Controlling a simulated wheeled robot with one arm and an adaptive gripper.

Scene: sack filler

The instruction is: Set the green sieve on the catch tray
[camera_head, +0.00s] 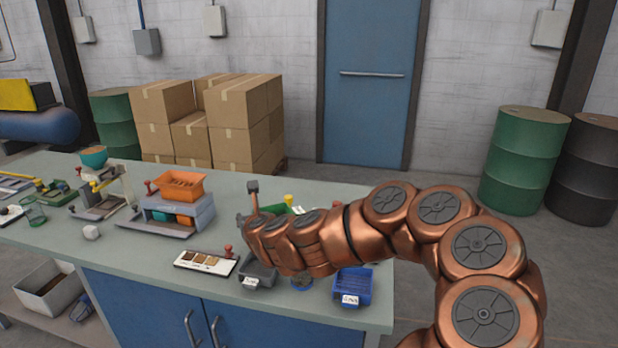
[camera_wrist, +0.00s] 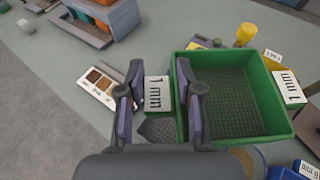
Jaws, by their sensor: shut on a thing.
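The green sieve (camera_wrist: 236,102) is a square, open-topped box with a dark mesh floor, at the right of the wrist view. My gripper (camera_wrist: 158,82) has its two fingers on either side of a green tab with a white "1 mm" label at the sieve's left side, and is shut on it. In the head view, my gripper (camera_head: 249,207) is at the arm's end over the bench; the arm hides most of the green sieve (camera_head: 278,208). A grey-blue stand (camera_head: 178,212) bears an orange tray and has a flat metal plate in front. I cannot tell which piece is the catch tray.
The bench (camera_head: 120,258) also holds a sample card (camera_head: 206,262), a dark grey bin (camera_head: 258,273) and a blue labelled bin (camera_head: 351,287) near the front edge.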

